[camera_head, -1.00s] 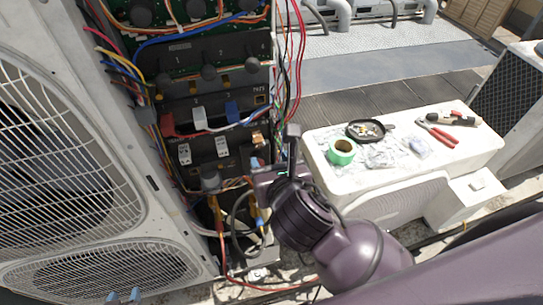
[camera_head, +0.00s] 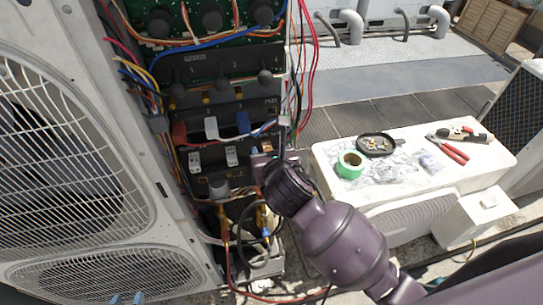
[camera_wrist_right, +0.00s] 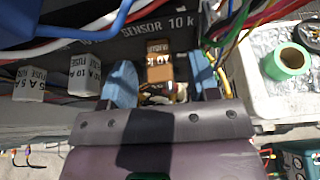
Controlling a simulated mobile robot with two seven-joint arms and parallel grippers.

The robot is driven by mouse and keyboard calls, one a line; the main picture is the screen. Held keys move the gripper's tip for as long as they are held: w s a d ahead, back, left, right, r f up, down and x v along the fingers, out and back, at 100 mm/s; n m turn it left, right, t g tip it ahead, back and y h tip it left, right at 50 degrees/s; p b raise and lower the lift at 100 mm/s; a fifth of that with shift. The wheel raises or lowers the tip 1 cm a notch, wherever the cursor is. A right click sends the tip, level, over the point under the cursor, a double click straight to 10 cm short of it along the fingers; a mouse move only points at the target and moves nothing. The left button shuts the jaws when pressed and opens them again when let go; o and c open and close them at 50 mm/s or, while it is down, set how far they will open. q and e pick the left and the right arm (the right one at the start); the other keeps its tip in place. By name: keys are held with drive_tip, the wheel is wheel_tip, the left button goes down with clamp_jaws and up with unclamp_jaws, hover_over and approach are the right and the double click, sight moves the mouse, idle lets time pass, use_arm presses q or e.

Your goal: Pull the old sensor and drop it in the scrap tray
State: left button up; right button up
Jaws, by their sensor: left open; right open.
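An orange-brown block-shaped sensor (camera_wrist_right: 160,62) sits in the dark panel under the printed words "SENSOR 10 k" in the right wrist view. My right gripper (camera_wrist_right: 163,82) is open, with one pale blue finger on each side of the sensor and gaps to it. In the head view my right gripper (camera_head: 272,148) is at the panel's right edge and largely hides the sensor. A round black tray (camera_head: 380,156) with small parts in it lies on the white unit at the right. My left gripper (camera_head: 126,298) shows only its blue fingertips at the bottom edge, open and empty.
White and grey fuse blocks (camera_wrist_right: 84,75) sit left of the sensor. Loose coloured wires (camera_wrist_right: 240,40) hang close to the right finger. Green tape (camera_head: 350,165), clear bags and red pliers (camera_head: 452,153) lie on the white unit (camera_head: 420,180). A fan grille (camera_head: 70,150) fills the left.

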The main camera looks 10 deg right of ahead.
clamp_jaws()
idle(0.6)
